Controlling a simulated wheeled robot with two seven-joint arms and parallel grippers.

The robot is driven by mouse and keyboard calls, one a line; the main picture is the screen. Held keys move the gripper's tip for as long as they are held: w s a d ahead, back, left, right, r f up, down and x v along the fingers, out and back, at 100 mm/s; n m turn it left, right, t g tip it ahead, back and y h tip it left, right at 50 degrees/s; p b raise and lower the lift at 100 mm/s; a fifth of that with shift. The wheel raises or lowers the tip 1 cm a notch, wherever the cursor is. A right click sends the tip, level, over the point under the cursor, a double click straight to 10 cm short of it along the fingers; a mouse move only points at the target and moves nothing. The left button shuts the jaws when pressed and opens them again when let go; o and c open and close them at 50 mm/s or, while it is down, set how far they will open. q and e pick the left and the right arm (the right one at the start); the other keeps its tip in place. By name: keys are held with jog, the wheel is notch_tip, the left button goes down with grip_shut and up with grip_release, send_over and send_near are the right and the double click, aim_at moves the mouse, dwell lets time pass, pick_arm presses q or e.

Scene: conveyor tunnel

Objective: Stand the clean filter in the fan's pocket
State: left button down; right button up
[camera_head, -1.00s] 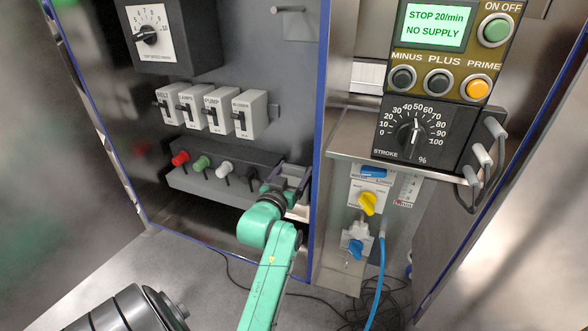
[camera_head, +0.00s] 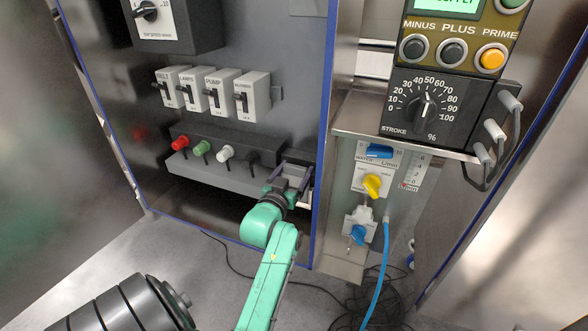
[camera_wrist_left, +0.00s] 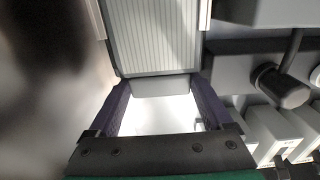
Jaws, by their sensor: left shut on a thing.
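My left gripper (camera_head: 290,180) is at the cabinet's lower right, beside the dark block with the coloured knobs. In the left wrist view its two dark purple fingers (camera_wrist_left: 161,92) are shut on the near end of the clean filter (camera_wrist_left: 155,38), a grey panel with fine pleats. The filter extends beyond the fingertips between two pale upright rails (camera_wrist_left: 204,15), which look like the sides of the fan's pocket. How far it is seated cannot be told. In the head view the arm and fingers mostly hide the filter and pocket. My right gripper is not in view.
The knob block (camera_head: 215,160) and a row of switches (camera_head: 212,92) are left of the gripper. A blue-edged cabinet post (camera_head: 325,130) stands close on its right. Beyond it are a steel shelf (camera_head: 360,125), yellow valve (camera_head: 373,185) and blue hose (camera_head: 383,270).

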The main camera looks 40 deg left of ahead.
pick_arm(q)
jog(key=shift+f, duration=0.6)
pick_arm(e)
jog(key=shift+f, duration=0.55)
pick_arm(q)
jog(key=shift+w+d+p, duration=0.1)
jog(key=shift+w+p, duration=0.05)
jog(key=shift+p, duration=0.35)
jog(key=shift+w+d, duration=0.1)
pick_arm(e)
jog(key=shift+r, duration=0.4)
pick_arm(q)
jog(key=shift+f, duration=0.1)
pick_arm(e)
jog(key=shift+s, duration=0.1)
pick_arm(q)
grip_release()
jog(key=shift+g, duration=0.3)
jog(key=shift+w, duration=0.1)
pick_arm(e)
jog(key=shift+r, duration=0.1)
